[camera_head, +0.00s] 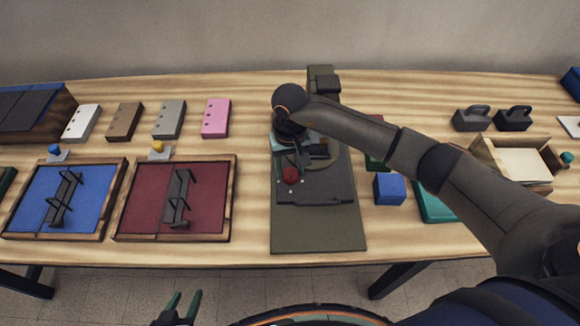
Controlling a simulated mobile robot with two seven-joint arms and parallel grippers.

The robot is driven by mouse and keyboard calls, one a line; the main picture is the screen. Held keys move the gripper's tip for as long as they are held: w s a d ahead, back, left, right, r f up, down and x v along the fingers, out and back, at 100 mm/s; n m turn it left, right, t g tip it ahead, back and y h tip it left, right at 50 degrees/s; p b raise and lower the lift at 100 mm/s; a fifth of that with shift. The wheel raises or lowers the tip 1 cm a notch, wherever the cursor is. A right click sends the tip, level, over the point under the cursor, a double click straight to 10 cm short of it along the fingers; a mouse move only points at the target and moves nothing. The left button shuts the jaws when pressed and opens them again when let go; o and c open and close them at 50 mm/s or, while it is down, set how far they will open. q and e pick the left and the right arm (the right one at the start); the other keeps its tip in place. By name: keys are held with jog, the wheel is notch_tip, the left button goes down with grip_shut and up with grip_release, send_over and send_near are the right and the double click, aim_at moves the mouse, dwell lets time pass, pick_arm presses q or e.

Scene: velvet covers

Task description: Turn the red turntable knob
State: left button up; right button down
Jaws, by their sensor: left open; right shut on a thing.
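The red knob (290,175) is a small dark red ball at the front left of a dark grey turntable unit (330,187) in the middle of the table. A paler round part shows behind it, partly hidden by my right arm. My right gripper (296,165) reaches down from above and is shut on the red knob; its fingers are small and dark, and the exact contact is hard to see. My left gripper (182,305) is open and empty, low in front of the table at the bottom of the view.
The unit stands on an olive mat (318,240). A blue cube (389,189) sits close on its right, under my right arm. A red-lined tray (138,210) and a blue-lined tray (37,190) lie left. A wooden box (518,162) stands right. The front table strip is clear.

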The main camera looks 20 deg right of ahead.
jog(key=m+b, duration=0.3)
jog(key=m, duration=0.1)
jog(key=shift+d+f, duration=0.1)
jog(key=m+b, duration=0.3)
jog(key=m, duration=0.2)
jog(key=shift+d+m, duration=0.1)
jog(key=shift+m, duration=0.2)
jog(key=m+b, duration=0.2)
jog(key=m, duration=0.2)
jog(key=shift+s+b, duration=0.1)
jog(key=shift+b, duration=0.2)
jog(key=shift+m+b, duration=0.3)
jog(key=shift+m, duration=1.2)
jog(key=shift+m+b, duration=0.3)
jog(key=shift+m, duration=0.2)
jog(key=shift+r, duration=0.2)
